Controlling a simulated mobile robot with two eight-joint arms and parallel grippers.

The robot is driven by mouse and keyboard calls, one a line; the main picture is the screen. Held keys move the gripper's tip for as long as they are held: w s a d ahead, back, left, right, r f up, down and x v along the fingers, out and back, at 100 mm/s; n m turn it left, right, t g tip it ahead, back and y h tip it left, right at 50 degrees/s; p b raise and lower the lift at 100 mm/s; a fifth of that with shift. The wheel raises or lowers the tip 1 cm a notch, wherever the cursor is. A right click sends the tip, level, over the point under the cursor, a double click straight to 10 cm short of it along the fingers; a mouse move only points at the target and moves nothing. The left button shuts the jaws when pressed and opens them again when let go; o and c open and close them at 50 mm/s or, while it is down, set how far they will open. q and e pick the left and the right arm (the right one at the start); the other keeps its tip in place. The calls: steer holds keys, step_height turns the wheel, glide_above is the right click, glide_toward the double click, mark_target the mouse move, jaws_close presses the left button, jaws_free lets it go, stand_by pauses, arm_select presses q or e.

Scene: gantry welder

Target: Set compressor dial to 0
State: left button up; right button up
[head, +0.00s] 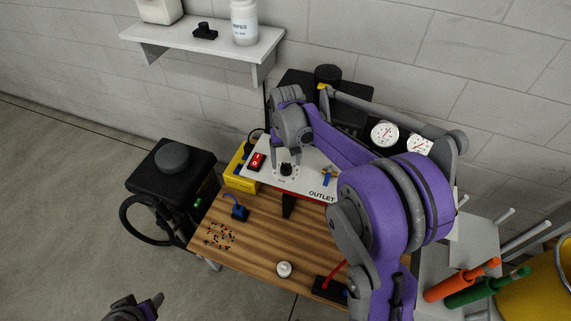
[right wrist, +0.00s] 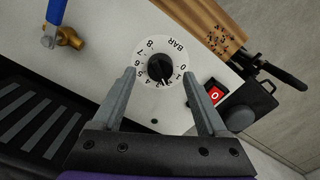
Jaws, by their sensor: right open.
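The compressor dial is a black knob on a round white scale plate marked 0 to 8 BAR; it shows in the head view (head: 286,169) and the right wrist view (right wrist: 160,68). The knob's narrow end seems to point near 2 or 3, away from the 0, but the exact mark is hard to read. My right gripper (head: 287,157) is open over the dial. In the right wrist view its fingers (right wrist: 159,76) stand on either side of the plate, apart from the knob. My left gripper (head: 146,305) is partly in view at the bottom left, away from the panel.
A red switch (head: 257,161) sits left of the dial, and a blue-handled valve (head: 327,177) sits to its right. Pressure gauges (head: 384,134) stand behind my right arm. The wooden bench (head: 262,240) holds a white cap (head: 284,269) and small loose bits.

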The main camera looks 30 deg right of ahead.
mark_target(286, 168)
steer(key=shift+f, duration=1.15)
jaws_close()
